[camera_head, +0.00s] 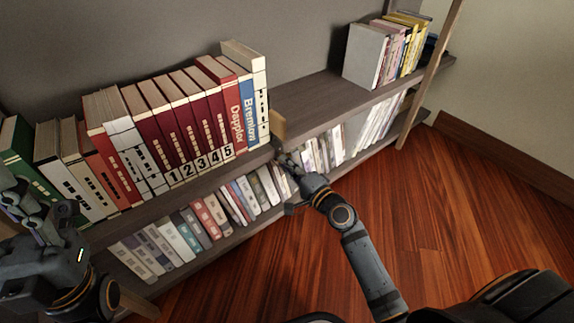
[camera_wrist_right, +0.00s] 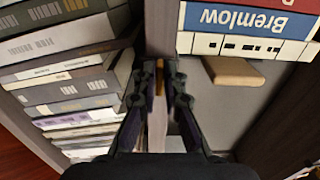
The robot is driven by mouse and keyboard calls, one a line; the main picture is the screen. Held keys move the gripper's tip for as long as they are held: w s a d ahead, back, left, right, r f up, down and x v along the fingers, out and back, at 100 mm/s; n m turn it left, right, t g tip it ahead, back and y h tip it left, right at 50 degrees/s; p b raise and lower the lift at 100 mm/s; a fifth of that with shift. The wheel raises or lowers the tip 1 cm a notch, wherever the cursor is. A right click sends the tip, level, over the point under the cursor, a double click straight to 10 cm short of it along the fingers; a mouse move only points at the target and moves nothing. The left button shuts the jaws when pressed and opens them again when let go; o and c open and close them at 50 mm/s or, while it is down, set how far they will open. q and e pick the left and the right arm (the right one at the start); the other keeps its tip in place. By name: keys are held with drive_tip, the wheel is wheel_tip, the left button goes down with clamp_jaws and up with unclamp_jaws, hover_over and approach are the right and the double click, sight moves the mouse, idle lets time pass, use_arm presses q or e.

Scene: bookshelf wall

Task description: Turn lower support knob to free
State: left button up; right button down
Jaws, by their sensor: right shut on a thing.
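My right gripper (camera_head: 285,160) is at the front edge of the upper shelf board, just below a small light wooden block. In the right wrist view the two fingers (camera_wrist_right: 160,80) close from both sides on a small brass-coloured knob (camera_wrist_right: 160,66) at the shelf edge. The fingers hide most of the knob, so I cannot tell which way it is turned. In the head view the gripper hides it. The wooden block (camera_wrist_right: 235,70) lies on the board beside the fingers; it also shows in the head view (camera_head: 278,127). My left gripper (camera_head: 28,215) hangs at the far left, away from the knob.
Books, including a blue "Bremlow" (camera_head: 247,110), stand on the upper shelf (camera_head: 300,100) left of the block. More books (camera_head: 205,218) fill the lower shelf, close to my right fingers. Another group (camera_head: 385,50) stands at the far right. The wooden floor (camera_head: 450,200) is clear.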

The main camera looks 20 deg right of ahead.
drive_tip(key=shift+f, duration=0.1)
drive_tip(key=c, duration=1.4)
unclamp_jaws()
drive_tip(key=shift+c, duration=0.2)
drive_tip(key=shift+s, duration=0.1)
drive_tip(key=v, duration=0.7)
drive_tip(key=shift+s, duration=0.15)
drive_tip(key=shift+d, duration=0.1)
